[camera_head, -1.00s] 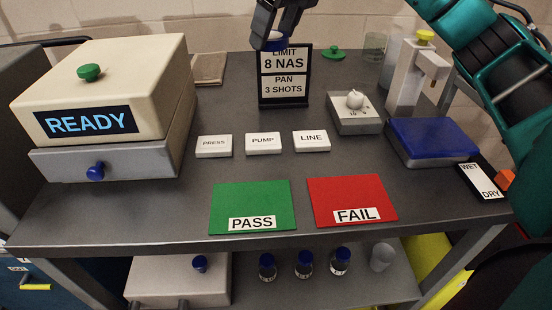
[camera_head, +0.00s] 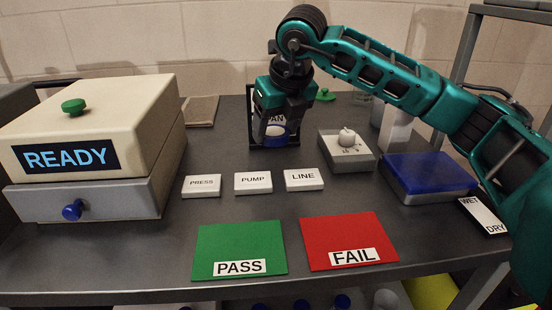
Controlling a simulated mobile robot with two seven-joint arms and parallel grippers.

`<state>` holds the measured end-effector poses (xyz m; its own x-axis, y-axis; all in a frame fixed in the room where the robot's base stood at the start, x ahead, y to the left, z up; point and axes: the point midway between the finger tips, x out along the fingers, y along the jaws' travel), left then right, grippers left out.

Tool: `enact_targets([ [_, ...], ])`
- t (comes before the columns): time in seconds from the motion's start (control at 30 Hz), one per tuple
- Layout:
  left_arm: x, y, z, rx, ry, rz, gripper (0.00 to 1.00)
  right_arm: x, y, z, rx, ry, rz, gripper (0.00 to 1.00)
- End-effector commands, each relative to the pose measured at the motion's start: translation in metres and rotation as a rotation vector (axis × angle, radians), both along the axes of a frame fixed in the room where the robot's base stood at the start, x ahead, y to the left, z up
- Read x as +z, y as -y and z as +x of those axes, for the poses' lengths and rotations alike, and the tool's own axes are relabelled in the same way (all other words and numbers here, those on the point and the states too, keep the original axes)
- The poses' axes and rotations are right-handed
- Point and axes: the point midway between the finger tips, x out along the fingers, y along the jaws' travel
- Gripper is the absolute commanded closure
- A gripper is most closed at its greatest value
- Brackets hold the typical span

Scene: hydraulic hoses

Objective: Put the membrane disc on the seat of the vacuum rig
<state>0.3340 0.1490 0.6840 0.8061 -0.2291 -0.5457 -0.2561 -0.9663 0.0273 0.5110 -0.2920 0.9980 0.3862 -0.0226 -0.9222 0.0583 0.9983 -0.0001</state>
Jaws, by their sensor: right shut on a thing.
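My right gripper (camera_head: 273,124) points down in front of the black sign frame at the back of the bench. It is shut on a small round thing with a blue rim (camera_head: 274,139), seen low between the fingers, close above or at the bench top. I cannot tell whether it touches the bench. The fingers hide much of it, and I cannot make out a separate membrane disc. No part is clearly the vacuum rig's seat. A pale upright device (camera_head: 395,130) at the back right is partly hidden by my right arm. My left gripper is not in view.
A cream box marked READY (camera_head: 90,125) fills the left. White blocks PRESS (camera_head: 201,186), PUMP (camera_head: 253,182) and LINE (camera_head: 304,179) stand mid-bench. Green PASS (camera_head: 239,245) and red FAIL (camera_head: 348,236) mats lie in front.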

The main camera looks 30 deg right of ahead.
Motion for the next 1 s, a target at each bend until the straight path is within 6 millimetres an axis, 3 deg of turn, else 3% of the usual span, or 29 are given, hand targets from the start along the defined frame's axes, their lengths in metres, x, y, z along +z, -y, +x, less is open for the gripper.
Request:
enact_targets([
  [0.03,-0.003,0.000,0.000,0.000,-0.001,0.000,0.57,-0.009,0.000,0.000,0.000,-0.001,-0.001,0.68],
  [0.27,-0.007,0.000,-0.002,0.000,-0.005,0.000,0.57,-0.025,0.000,0.000,-0.001,-0.001,0.001,0.68],
  [0.5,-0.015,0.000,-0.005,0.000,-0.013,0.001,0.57,-0.059,0.000,0.000,0.000,-0.001,0.000,0.68],
  [0.9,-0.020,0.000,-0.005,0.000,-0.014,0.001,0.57,-0.066,0.000,0.000,0.000,0.000,0.001,0.68],
  [0.93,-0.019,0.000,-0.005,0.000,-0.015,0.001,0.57,-0.065,0.000,0.000,0.000,0.001,0.001,0.33],
  [1.0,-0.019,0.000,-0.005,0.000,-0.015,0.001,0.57,-0.064,0.000,0.000,0.000,0.000,0.000,0.26],
])
